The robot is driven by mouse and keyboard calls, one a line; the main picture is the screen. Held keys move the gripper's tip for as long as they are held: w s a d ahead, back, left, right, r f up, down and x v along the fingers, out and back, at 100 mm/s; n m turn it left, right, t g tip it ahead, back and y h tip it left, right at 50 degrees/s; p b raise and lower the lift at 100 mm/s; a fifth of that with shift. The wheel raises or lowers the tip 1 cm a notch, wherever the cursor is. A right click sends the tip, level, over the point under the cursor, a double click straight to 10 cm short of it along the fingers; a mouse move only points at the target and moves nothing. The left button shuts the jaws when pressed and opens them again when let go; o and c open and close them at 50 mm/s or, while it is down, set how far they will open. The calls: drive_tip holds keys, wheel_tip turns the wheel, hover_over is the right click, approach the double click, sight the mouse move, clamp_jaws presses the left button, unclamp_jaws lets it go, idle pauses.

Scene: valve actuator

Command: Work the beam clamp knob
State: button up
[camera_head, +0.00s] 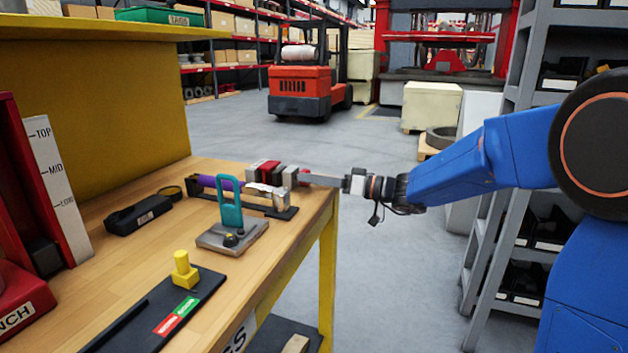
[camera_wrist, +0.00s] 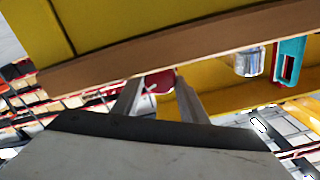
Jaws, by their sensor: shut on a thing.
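A red round knob with a white mark (camera_wrist: 158,82) shows between the fingers in the wrist view; I take it for the beam clamp knob. My gripper (camera_wrist: 158,97) is shut on it. In the head view my gripper (camera_head: 306,179) reaches in from the right, level, at the end of a fixture of red and grey blocks (camera_head: 268,169) by the far right bench edge. The knob is mostly hidden there. A purple cylinder (camera_head: 222,184) and a silver cylinder (camera_head: 262,194) belong to the same area, over a dark base.
A teal handle (camera_head: 230,206) stands upright on a grey plate just in front. A black box (camera_head: 138,215), a yellow knob on a black panel (camera_head: 184,271) and a red stand (camera_head: 22,290) are on the wooden bench. Grey shelving (camera_head: 497,230) stands right; the floor between is clear.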

drive_tip(key=o, duration=1)
drive_tip(key=shift+o, duration=0.2)
drive_tip(key=v, duration=1.7)
drive_tip(key=shift+d, duration=0.25)
drive_tip(key=shift+s, duration=0.1)
